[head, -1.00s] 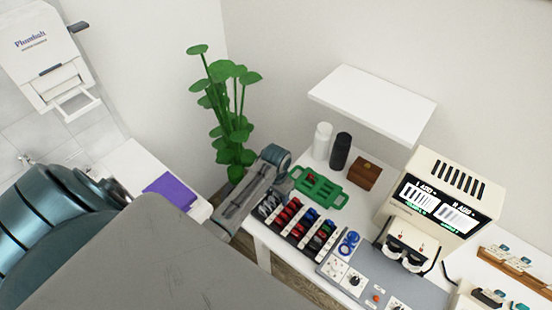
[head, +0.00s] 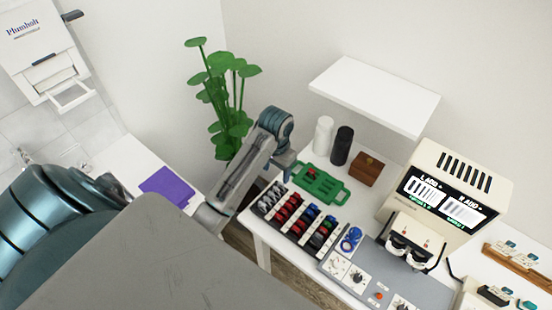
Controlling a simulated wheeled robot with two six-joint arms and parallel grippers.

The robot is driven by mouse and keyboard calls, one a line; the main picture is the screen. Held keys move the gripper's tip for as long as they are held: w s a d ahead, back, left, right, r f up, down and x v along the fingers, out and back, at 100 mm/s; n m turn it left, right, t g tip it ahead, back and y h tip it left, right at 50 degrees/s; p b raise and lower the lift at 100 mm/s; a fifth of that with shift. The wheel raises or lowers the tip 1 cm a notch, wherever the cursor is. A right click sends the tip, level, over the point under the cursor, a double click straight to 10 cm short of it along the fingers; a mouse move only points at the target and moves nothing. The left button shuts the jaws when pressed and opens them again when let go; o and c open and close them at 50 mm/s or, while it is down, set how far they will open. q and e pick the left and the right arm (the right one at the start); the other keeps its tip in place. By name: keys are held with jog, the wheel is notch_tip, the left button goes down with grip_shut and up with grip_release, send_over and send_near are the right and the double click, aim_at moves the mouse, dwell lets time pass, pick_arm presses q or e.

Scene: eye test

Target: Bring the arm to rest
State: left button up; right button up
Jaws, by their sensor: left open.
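My left arm reaches from the lower middle of the head view up over the near left corner of the white table (head: 262,229). Its left gripper (head: 286,165) hangs below the blue-grey wrist, just left of a green tray (head: 311,191). It is small and partly hidden by my own wrist, but it is open, and I see nothing held in it. My right gripper is not in view.
Near the arm are a rack of coloured pieces (head: 299,217), a white bottle (head: 323,136), a black bottle (head: 341,146) and a wooden box (head: 367,169). A plant (head: 222,90) stands behind the arm. A wall shelf (head: 375,95) and a display machine (head: 440,198) are to the right.

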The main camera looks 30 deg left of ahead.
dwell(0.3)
pick_arm(q)
jog(key=s+d+t, duration=0.2)
jog(key=s, duration=1)
jog(key=s+d+t, duration=0.2)
jog(key=s, duration=1)
notch_tip(320, 180, down, 37)
jog(key=a+g+b, duration=0.2)
jog(key=a+b, duration=0.1)
jog(key=b, duration=0.3)
jog(key=s+f+b, duration=0.5)
jog(key=s+f, duration=1.3)
jog(key=f, duration=0.5)
jog(key=shift+s+a+g+y, duration=0.2)
jog(key=shift+a+g+y, duration=0.2)
jog(key=shift+a, duration=0.05)
